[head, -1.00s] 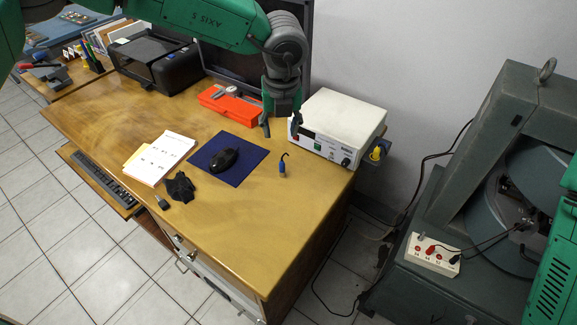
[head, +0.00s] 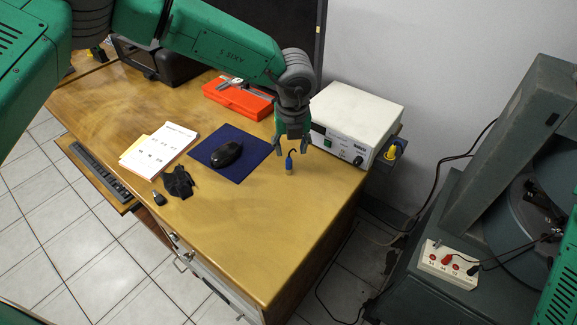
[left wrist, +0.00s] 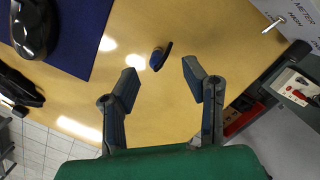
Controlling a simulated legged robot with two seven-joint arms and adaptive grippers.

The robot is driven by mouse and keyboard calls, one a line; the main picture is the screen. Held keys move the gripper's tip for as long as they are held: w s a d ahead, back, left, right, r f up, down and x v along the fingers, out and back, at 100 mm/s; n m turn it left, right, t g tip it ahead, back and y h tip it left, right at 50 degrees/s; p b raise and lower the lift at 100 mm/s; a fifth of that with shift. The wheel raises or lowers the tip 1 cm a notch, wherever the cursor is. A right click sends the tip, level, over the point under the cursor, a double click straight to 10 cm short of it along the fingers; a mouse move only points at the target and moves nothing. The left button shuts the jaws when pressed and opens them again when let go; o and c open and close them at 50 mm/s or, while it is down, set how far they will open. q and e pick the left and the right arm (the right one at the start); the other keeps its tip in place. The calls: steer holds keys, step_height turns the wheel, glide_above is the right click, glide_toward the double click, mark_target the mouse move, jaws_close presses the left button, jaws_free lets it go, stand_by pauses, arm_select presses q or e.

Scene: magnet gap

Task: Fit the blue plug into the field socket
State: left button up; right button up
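The small blue plug (head: 289,165) stands on the wooden desk to the right of the mouse mat, with a short dark lead curling from its top. My left gripper (head: 291,148) is open and empty, just above and behind the plug. In the left wrist view the plug (left wrist: 157,58) lies beyond the gap between my two spread fingers (left wrist: 161,75), not touched by them. A white socket box (head: 448,264) with several sockets and red and black plugs sits on the grey-green magnet base at right. I cannot tell which socket is the field one. My right gripper is not in view.
A white power supply (head: 357,115) stands close behind my left gripper. A black mouse (head: 227,153) on a blue mat (head: 243,166), an orange case (head: 238,98) and papers (head: 160,146) lie to the left. The desk front is clear. A floor gap separates desk and magnet.

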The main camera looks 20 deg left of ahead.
mark_target(289, 156)
arm_select(q)
steer(key=shift+s+a+f, duration=0.1)
steer(key=shift+f, duration=0.15)
step_height(289, 156, down, 5)
steer(key=shift+r, duration=0.15)
steer(key=shift+a, duration=0.25)
jaws_close()
